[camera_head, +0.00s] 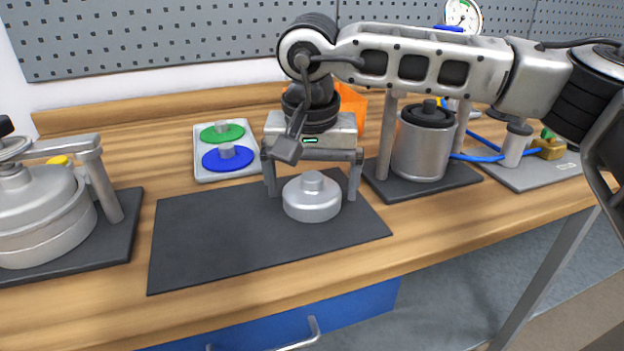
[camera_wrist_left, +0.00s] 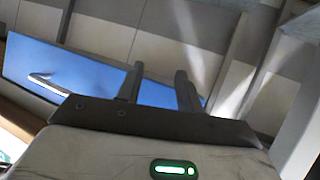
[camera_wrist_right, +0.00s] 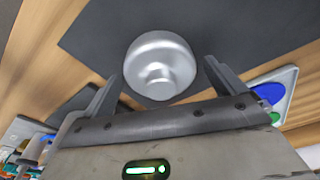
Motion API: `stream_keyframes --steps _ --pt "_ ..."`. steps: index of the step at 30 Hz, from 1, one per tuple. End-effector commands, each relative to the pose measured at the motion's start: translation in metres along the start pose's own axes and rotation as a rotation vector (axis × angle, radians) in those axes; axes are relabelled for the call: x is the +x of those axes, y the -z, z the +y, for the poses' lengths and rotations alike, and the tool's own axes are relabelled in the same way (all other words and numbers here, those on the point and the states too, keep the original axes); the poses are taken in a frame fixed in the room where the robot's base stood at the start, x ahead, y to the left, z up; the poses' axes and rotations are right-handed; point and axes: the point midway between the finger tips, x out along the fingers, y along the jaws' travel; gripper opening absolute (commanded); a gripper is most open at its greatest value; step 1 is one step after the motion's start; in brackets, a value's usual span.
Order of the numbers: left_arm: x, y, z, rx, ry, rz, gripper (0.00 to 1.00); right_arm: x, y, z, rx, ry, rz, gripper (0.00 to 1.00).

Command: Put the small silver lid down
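The small silver lid (camera_head: 311,199), round with a knob on top, appears to rest upright on the dark mat (camera_head: 215,240), near its right part. My right gripper (camera_head: 313,192) is open above it, with one finger on each side and a visible gap to the lid. In the right wrist view the lid (camera_wrist_right: 160,62) shows between and beyond the spread fingers (camera_wrist_right: 163,76), which do not touch it. My left gripper (camera_wrist_left: 160,70) shows only in its own wrist view, with its fingers apart and nothing between them.
A silver drum with a clamp frame (camera_head: 40,215) stands at the left. A tray (camera_head: 203,174) with a green and a blue disc lies behind the mat. A silver pot with a black top (camera_head: 420,150) stands on a dark base at the right. The mat's left part is bare.

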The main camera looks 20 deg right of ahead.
Motion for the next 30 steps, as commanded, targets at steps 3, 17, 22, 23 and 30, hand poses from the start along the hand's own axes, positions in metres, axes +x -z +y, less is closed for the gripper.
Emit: stream_keyframes --steps 3,17,22,23,30 --pt "-0.001 0.001 0.0 0.0 0.0 0.0 0.36 0.0 0.0 0.0 0.0 0.0 -0.001 1.0" --pt "-0.003 -0.002 0.001 -0.004 0.0 -0.019 0.36 -0.051 0.001 -0.001 -0.001 0.004 0.002 1.0" --pt "-0.004 -0.002 0.001 -0.005 0.0 -0.025 0.36 -0.088 0.001 -0.001 -0.001 0.002 0.002 1.0" --pt "-0.004 -0.002 0.001 -0.006 0.0 -0.025 0.36 -0.093 0.001 -0.001 -0.001 0.003 0.002 1.0" --pt "-0.004 0.001 0.001 -0.007 0.0 -0.024 0.36 -0.121 0.001 0.0 0.0 0.001 0.0 1.0"
